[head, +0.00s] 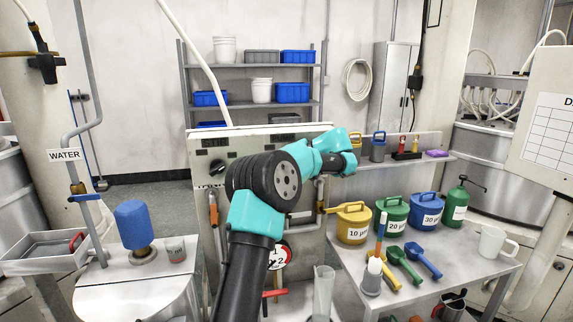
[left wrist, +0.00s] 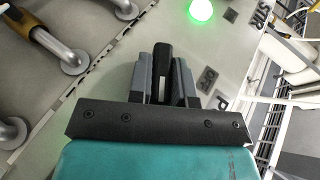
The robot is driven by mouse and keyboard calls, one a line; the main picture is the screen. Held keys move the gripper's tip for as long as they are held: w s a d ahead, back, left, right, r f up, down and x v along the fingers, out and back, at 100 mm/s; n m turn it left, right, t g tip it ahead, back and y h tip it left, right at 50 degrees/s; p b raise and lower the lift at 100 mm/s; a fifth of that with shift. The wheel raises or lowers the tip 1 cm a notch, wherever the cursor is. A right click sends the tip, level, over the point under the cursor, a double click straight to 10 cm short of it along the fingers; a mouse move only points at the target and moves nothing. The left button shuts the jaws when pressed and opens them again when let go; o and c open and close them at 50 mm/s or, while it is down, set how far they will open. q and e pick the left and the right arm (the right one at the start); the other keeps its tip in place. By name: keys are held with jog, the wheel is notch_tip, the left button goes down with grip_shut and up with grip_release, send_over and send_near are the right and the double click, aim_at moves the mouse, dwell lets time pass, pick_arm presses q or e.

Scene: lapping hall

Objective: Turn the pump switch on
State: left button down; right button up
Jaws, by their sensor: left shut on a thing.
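The pump switch shows in the left wrist view as a black knob (left wrist: 162,62) with a white mark, on a pale panel. My left gripper (left wrist: 162,82) is shut on it, one grey finger on each side. Small dark label plates (left wrist: 207,78) are beside it; I cannot read them fully. A green lamp (left wrist: 201,9) glows on the same panel. In the head view my arm crosses in front of the control panel (head: 325,127) and hides the gripper, the gripped knob and the lamp. My right gripper is not in view.
Another black knob (head: 217,167) is at the panel's left. Pipes with an orange handle (head: 213,209) run down its front. At right, a bench (head: 465,264) holds yellow, green and blue canisters and scoops. At left stand a blue-topped container (head: 133,222) and a tray (head: 28,266).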

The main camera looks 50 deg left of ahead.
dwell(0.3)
pick_arm(q)
jog(key=c, duration=1)
grip_release()
jog(key=shift+c, duration=0.2)
jog(key=shift+w+d, duration=0.1)
